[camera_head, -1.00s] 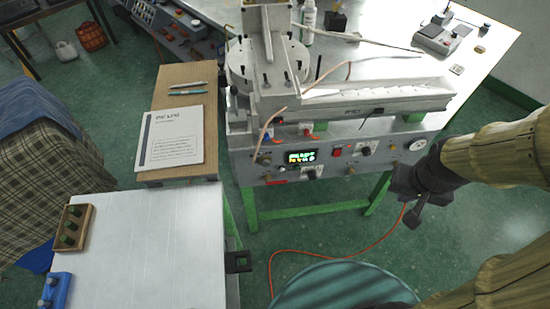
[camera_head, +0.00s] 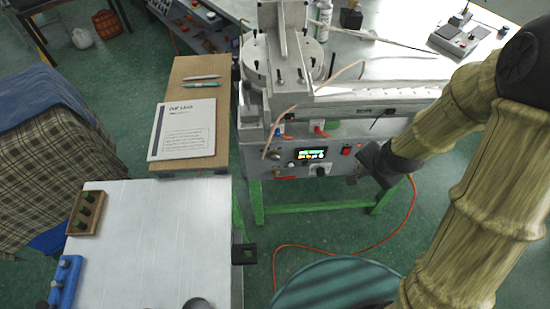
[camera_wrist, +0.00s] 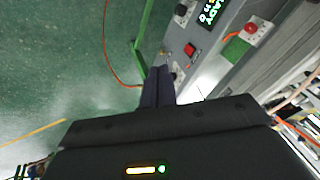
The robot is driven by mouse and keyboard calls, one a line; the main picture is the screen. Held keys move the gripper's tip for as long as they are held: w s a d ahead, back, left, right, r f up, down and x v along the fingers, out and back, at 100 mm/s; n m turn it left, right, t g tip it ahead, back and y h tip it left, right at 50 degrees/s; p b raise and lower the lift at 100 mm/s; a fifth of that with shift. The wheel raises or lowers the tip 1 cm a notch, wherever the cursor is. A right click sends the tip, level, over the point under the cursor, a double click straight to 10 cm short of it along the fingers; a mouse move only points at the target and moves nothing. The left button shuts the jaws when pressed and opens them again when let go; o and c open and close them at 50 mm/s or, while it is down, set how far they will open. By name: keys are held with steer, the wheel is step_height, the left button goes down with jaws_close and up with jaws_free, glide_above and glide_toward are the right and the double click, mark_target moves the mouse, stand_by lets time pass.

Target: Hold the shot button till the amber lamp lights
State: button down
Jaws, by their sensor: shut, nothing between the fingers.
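The injection machine's front panel (camera_head: 283,163) carries a lit display (camera_head: 311,154), a red switch (camera_head: 346,149) and a black knob (camera_head: 319,168). I cannot tell which control is the shot button. No lit amber lamp can be made out. My gripper (camera_head: 362,174) is shut and empty at the right part of the panel, hiding some of it. In the wrist view its fingers (camera_wrist: 158,75) point toward the panel's lower edge; contact cannot be told.
A brown board (camera_head: 190,167) holds a printed sheet (camera_head: 184,130). A teal round top (camera_head: 340,285) is below the panel. An orange hose (camera_head: 330,247) lies on the floor.

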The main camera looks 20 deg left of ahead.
mark_target(274, 161)
steer(key=a+f+m+t+y+p, duration=0.1)
steer(key=a+f+m+y, duration=0.2)
steer(key=a+f+m, duration=0.7)
steer(key=s+a+f+m+y, duration=0.1)
steer(key=s+a+f+m, duration=0.2)
steer(key=a, duration=0.3)
steer(key=s+a+f+m+t+y+p, duration=0.1)
steer(key=s+a+f+m, duration=0.2)
steer(key=a+f+m, duration=0.1)
steer(key=shift+s+a+f+p, duration=0.25)
steer(key=shift+a+f, duration=0.55)
steer(key=shift+a, duration=0.45)
steer(key=shift+w, duration=0.2)
steer(key=w+a, duration=0.4)
steer(key=w, duration=0.3)
steer(key=shift+w+b, duration=0.3)
steer(key=shift+b, duration=0.1)
steer(key=shift+w+a, duration=0.2)
steer(key=shift+w, duration=0.15)
steer(key=shift+w+a+r+b, duration=0.1)
steer(key=shift+w+a+b, duration=0.15)
steer(key=shift+w+b, duration=0.2)
stand_by(2.6)
